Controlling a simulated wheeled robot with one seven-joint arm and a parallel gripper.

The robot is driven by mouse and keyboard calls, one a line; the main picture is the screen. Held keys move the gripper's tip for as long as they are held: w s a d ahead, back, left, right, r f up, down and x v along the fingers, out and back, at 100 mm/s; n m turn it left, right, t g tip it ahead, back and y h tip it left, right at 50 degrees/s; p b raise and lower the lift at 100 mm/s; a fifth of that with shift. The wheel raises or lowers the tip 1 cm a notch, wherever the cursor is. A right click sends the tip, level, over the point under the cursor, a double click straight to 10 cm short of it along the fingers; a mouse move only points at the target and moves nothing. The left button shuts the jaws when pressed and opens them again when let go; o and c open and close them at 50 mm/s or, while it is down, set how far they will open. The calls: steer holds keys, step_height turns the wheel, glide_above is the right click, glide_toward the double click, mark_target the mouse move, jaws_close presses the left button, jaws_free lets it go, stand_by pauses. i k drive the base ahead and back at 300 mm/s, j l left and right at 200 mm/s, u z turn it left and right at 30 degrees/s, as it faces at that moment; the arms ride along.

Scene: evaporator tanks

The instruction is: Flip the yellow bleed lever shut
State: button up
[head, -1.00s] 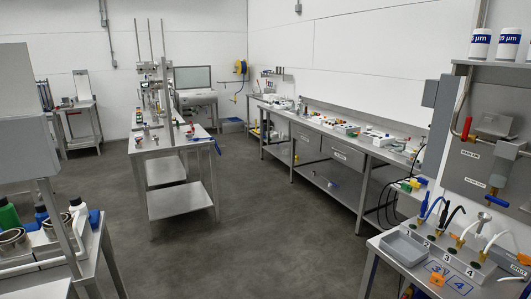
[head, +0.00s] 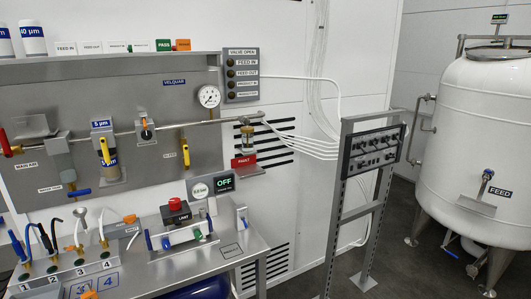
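A yellow lever (head: 186,146) hangs straight down from the horizontal pipe on the grey wall panel, across the pipe's line. A small label (head: 170,155) sits just left of it, too small to read surely; this looks like the bleed lever. Another yellow part (head: 104,150) is on the 5 µm filter unit (head: 103,135) to its left. My gripper is not in view.
A steel bench (head: 215,262) below the panel carries numbered hose ports (head: 80,265), a red-topped box (head: 176,210) and a small rig. A pressure gauge (head: 209,96) is right of the lever. A free-standing control rack (head: 372,150) and white FEED tank (head: 490,130) stand further right.

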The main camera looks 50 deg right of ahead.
mark_target(186, 152)
steer(key=z, duration=1.05)
